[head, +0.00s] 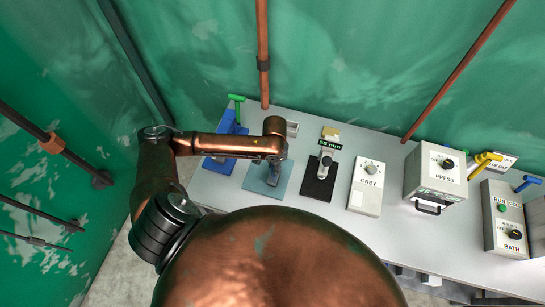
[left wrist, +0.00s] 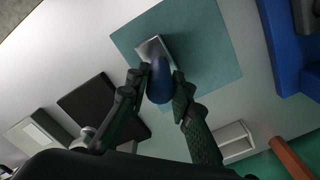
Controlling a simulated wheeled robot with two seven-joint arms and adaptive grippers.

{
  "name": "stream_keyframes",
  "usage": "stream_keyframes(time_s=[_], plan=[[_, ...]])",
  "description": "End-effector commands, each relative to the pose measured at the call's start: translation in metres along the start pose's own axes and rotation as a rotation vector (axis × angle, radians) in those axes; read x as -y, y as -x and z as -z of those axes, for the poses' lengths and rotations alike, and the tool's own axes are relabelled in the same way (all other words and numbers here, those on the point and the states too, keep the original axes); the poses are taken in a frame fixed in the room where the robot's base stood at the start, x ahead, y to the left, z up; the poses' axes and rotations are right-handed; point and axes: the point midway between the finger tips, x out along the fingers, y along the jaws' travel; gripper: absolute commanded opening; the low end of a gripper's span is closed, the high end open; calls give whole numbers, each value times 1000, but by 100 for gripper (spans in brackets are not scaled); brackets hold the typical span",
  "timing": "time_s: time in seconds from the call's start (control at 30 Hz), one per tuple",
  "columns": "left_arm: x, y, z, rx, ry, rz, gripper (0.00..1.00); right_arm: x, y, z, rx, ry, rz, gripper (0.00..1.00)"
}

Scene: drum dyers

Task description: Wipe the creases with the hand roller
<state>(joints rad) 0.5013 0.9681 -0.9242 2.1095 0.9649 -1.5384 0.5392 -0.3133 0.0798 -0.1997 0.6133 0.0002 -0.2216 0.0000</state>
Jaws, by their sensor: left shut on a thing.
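My left gripper (head: 272,172) is over a flat teal square (head: 257,187) on the grey table. In the left wrist view the gripper (left wrist: 160,100) is shut on the dark blue handle (left wrist: 160,82) of a hand tool, which I take for the hand roller. Its pale metal head (left wrist: 153,48) lies over the teal square (left wrist: 205,45); I cannot tell whether it touches. No creases can be made out on the square. My right gripper is not in view.
A black square (head: 318,190) with a grey device lies to the right, beside a "GREY" dial box (head: 366,188). The press box (head: 435,175) and bath box (head: 505,220) stand farther right. A blue device (head: 217,160) with a green lever (head: 237,103) stands left. Green walls close in behind.

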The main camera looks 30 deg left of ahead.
Motion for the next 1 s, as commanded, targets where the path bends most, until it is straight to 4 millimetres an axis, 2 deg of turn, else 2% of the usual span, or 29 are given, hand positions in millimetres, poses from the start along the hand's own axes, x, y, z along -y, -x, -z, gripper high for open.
stream_keyframes(time_s=[0.03,0.1,0.43,0.6,0.8,1.0], plan=[[1,12,2,-5,-2,2,0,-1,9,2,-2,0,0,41],[1,27,2,-6,-3,4,0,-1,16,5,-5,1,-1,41],[0,48,2,-4,-2,3,0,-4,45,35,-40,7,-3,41],[0,61,2,-4,-3,3,0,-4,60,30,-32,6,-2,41],[0,76,5,-7,-7,4,0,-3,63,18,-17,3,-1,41],[-1,81,5,-5,-9,4,0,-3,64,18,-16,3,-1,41]])
